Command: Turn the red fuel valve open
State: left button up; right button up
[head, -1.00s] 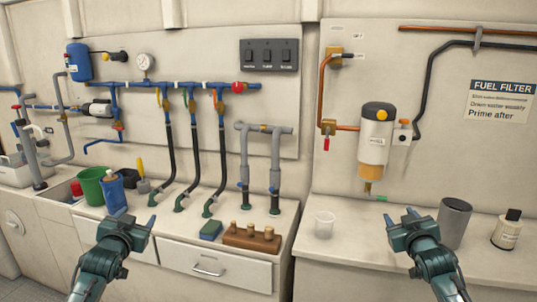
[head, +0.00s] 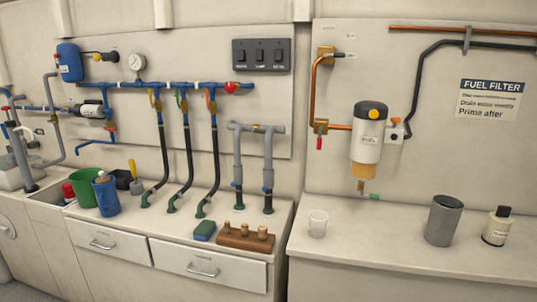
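The red fuel valve handle (head: 319,143) hangs down from a brass valve body (head: 321,127) on the copper fuel line, left of the fuel filter (head: 367,135) in the head view. The handle points straight down, across the line of the horizontal copper pipe (head: 339,127) that runs from the valve to the filter. Neither of my grippers is in the head view now, so I cannot see whether they are open or shut.
A clear cup (head: 317,224), a grey cylinder (head: 444,220) and a white bottle (head: 497,226) stand on the right counter. The counter's front right is clear.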

aim_at(320, 139)
jog(key=i+j+z, duration=0.1)
jog(key=z, duration=0.85)
jog(key=i+j+z, duration=0.1)
jog(key=j+z, duration=0.65)
jog(key=j, duration=0.25)
jog(key=k+j+z, duration=0.1)
jog(key=j+z, duration=0.2)
jog(key=j, duration=0.8)
